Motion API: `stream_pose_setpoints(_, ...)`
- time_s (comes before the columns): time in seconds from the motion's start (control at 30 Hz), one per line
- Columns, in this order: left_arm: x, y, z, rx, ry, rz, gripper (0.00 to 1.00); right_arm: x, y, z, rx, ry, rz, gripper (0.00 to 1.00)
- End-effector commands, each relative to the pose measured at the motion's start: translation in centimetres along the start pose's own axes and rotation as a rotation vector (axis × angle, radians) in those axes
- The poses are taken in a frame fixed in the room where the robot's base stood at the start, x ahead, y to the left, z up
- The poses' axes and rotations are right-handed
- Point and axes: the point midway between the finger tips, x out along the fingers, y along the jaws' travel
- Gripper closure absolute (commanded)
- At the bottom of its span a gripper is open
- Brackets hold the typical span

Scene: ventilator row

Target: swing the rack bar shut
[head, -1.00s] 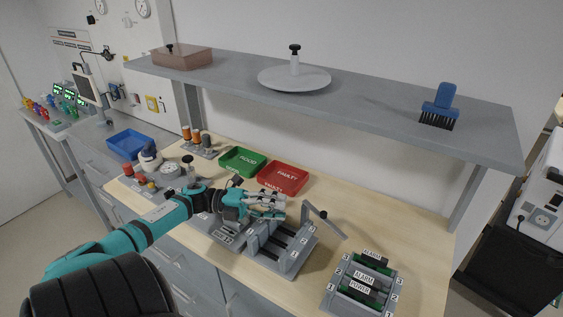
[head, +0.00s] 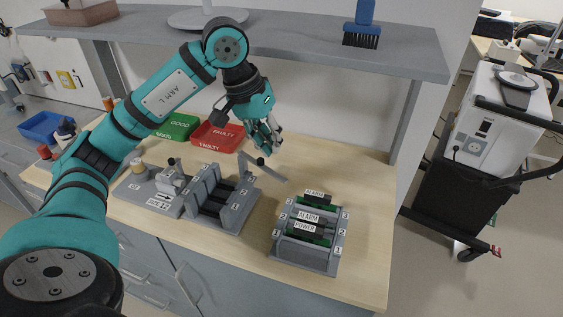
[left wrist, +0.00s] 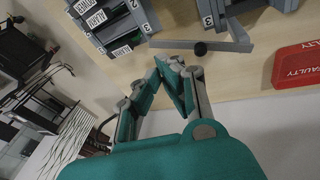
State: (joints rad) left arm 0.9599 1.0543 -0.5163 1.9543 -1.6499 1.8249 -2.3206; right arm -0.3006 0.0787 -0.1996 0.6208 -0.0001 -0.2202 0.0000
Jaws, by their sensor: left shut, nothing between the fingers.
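The rack (head: 222,203) is grey with empty, numbered slots, on the wooden bench. Its flat grey rack bar (head: 275,174) stands swung out to the right from the rack's back corner, with a black knob (head: 260,161) on it. My left gripper (head: 276,146) is shut and empty, pointing down just behind the bar. In the left wrist view the gripper (left wrist: 172,68) is close to the bar (left wrist: 228,47) and its knob (left wrist: 200,48); I cannot tell whether they touch. Part of the rack (left wrist: 240,22) shows at the top. My right gripper is not in view.
A second rack (head: 283,249) holding green modules labelled ALARM and POWER stands to the right. A red FAULTY tray (head: 228,145) and green GOOD tray (head: 180,124) lie behind. A shelf (head: 290,50) hangs above. Bench between the bar and second rack is clear.

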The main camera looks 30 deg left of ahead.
Motion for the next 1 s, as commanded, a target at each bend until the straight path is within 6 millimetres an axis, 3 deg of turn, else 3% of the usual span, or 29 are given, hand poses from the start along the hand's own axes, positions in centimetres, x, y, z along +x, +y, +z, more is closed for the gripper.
stream_pose_setpoints(0.1, -1.6, -0.7, -0.8, 0.201, 0.082, -0.122, 1.0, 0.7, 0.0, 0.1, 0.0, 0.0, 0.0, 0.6)
stream_pose_setpoints(0.27, -2.0, -1.1, -1.2, 0.288, 0.105, -0.178, 1.0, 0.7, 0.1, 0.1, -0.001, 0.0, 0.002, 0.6)
stream_pose_setpoints(0.7, 5.0, -2.1, -2.0, 0.285, 0.101, -0.173, 1.0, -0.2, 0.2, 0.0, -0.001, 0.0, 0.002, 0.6)
stream_pose_setpoints(1.0, 7.4, -2.5, -2.4, 0.285, 0.105, -0.173, 1.0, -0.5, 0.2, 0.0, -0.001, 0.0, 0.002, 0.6)
